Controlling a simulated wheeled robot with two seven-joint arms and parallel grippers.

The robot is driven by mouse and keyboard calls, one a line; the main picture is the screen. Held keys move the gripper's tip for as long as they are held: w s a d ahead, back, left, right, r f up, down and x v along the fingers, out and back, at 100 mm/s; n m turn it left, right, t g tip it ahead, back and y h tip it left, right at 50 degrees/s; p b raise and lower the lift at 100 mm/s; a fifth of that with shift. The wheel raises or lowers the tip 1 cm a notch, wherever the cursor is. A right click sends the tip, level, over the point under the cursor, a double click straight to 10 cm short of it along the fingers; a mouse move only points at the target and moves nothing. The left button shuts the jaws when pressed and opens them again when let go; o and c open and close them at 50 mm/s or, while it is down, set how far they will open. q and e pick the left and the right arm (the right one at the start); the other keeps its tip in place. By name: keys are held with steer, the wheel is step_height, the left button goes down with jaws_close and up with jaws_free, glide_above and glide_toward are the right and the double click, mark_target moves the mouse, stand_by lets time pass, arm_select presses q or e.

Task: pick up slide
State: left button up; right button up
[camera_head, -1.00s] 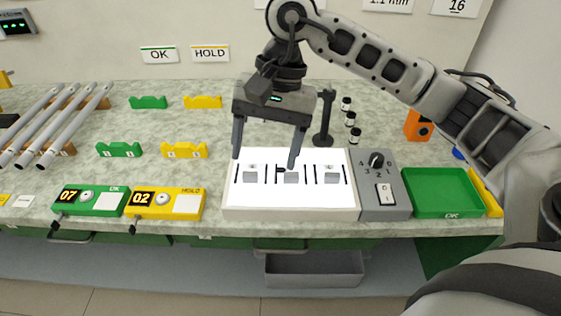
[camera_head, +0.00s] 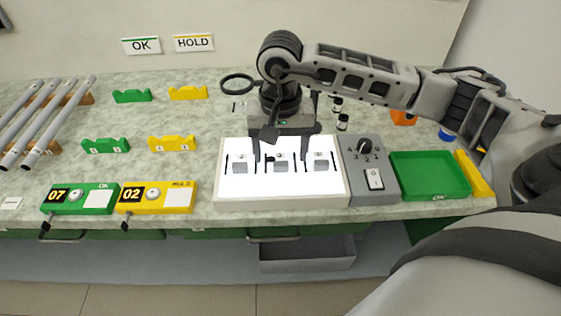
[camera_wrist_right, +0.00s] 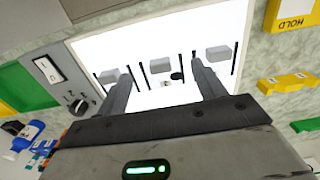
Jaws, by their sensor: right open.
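A lit white panel (camera_head: 285,197) stands on the bench with three small grey blocks on it, each between thin black bars. I cannot tell for sure which part is the slide. The middle block (camera_head: 281,168) also shows in the right wrist view (camera_wrist_right: 160,65), with a small dark round piece (camera_wrist_right: 177,76) beside it. My right gripper (camera_head: 280,158) is open and empty over the panel, its fingers pointing down on either side of the middle block. In the wrist view its fingertips (camera_wrist_right: 162,72) flank that block without visible contact. My left gripper is not in view.
A grey switch box (camera_head: 369,188) and a green tray (camera_head: 430,176) stand right of the panel. Green (camera_head: 95,200) and yellow (camera_head: 150,203) display units stand left. Rods (camera_head: 58,120) lie on racks at far left. Small bottles (camera_head: 342,122) stand behind my gripper.

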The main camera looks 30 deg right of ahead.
mark_target(281, 164)
step_height(281, 164, down, 4)
steer(key=shift+w+d+f+p, duration=0.15)
steer(key=shift+f+p, duration=0.05)
steer(key=shift+p, duration=0.2)
steer(key=c, duration=0.6)
steer(key=shift+r, duration=0.15)
